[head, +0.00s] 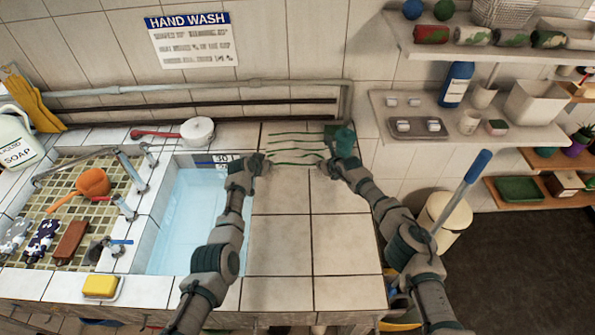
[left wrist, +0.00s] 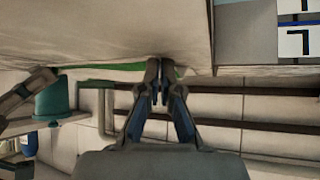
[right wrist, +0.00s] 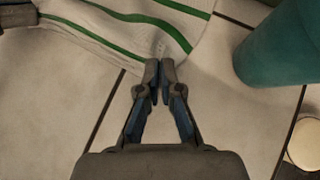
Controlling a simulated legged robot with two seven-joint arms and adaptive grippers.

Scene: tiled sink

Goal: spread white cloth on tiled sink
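The white cloth (head: 297,144) with green stripes lies at the back of the tiled counter (head: 281,230), right of the basin, between my two grippers. My left gripper (head: 262,163) is at the cloth's left side; in the left wrist view its fingertips (left wrist: 158,66) are shut at a green-striped edge of the cloth (left wrist: 115,70). My right gripper (head: 330,165) is at the cloth's right side; in the right wrist view its fingertips (right wrist: 159,66) are shut on the edge of the cloth (right wrist: 130,32), which shows small folds there.
A teal container (head: 345,142) stands close beside my right gripper. The water-filled basin (head: 190,220) is left of the bare tiles. A white pan (head: 198,131) sits behind it. Pipes (head: 200,98) run along the back wall. The front counter tiles are clear.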

